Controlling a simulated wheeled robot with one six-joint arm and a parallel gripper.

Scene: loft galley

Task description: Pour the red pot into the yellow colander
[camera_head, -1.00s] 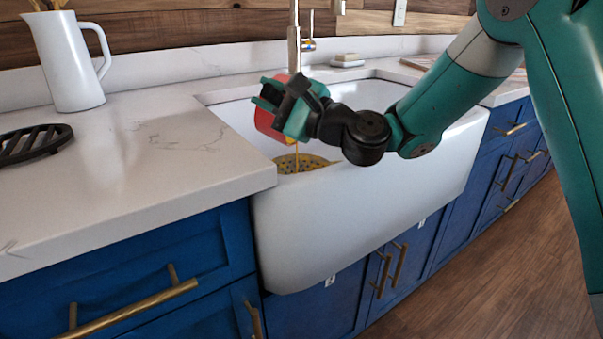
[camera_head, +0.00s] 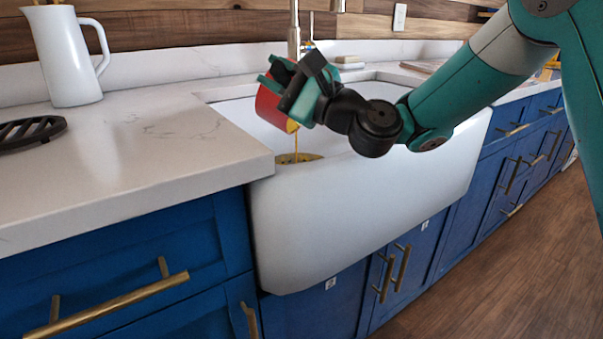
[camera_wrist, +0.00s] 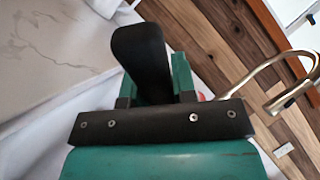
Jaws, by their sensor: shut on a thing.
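The red pot (camera_head: 270,104) is held tilted above the sink in the head view, its mouth facing down to the right. My gripper (camera_head: 283,82) is shut on it and hides part of its side. A thin amber stream falls from the pot's yellowish mouth toward the yellow colander (camera_head: 312,157). The colander sits in the sink, and only its upper part with dark holes shows over the front wall. In the wrist view my gripper (camera_wrist: 150,75) covers most of the pot, and the stream is not visible.
The white apron-front sink (camera_head: 360,195) has a high front wall hiding its inside. A brass faucet (camera_head: 294,30) stands behind the pot. A white pitcher (camera_head: 66,58) and a black trivet (camera_head: 30,132) stand on the left counter. The counter left of the sink is mostly clear.

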